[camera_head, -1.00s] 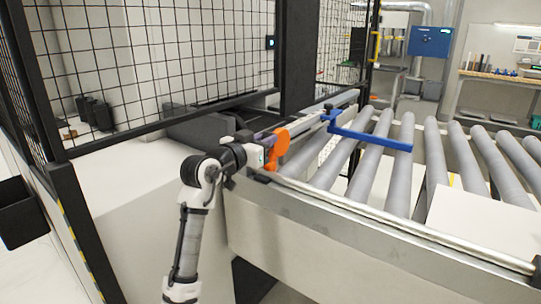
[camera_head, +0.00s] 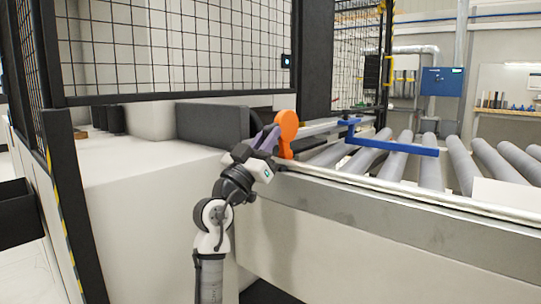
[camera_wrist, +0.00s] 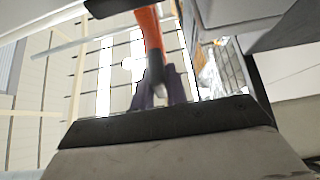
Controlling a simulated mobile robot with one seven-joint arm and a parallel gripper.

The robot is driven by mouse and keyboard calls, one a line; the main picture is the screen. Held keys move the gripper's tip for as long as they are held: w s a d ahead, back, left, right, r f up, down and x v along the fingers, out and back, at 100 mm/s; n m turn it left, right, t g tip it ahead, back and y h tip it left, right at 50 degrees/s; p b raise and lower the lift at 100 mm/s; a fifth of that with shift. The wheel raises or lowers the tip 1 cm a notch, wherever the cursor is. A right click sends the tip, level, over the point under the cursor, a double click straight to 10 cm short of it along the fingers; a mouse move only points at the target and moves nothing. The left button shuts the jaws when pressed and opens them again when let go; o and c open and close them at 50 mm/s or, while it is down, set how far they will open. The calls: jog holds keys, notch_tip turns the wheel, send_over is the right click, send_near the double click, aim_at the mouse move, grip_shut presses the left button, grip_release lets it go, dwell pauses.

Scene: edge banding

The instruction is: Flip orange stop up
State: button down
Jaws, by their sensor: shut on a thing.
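The orange stop (camera_head: 287,128) stands upright at the near left end of the roller conveyor, its rounded end at the top. My gripper (camera_head: 270,143) comes up from below left and is shut on the stop, with its purple-grey fingers against the left side. In the wrist view the orange stop (camera_wrist: 151,30) rises from a dark rod-like part between the fingers (camera_wrist: 158,92). The exact contact between fingers and stop is partly hidden.
A blue bar (camera_head: 392,144) crosses the grey rollers (camera_head: 425,165) to the right. A metal rail (camera_head: 400,195) edges the conveyor. A dark grey block (camera_head: 212,122) and a black mesh fence (camera_head: 180,50) stand at left and behind.

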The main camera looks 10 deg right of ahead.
jog(key=shift+s+a+f+t+h+b, duration=0.1)
jog(key=shift+a+f+t+h+b, duration=0.3)
jog(key=shift+b, duration=0.9)
jog(key=shift+d+r, duration=0.15)
jog(key=shift+d, duration=0.05)
jog(key=c, duration=1.4)
grip_release()
jog(key=b+v, duration=0.1)
jog(key=v, duration=1.3)
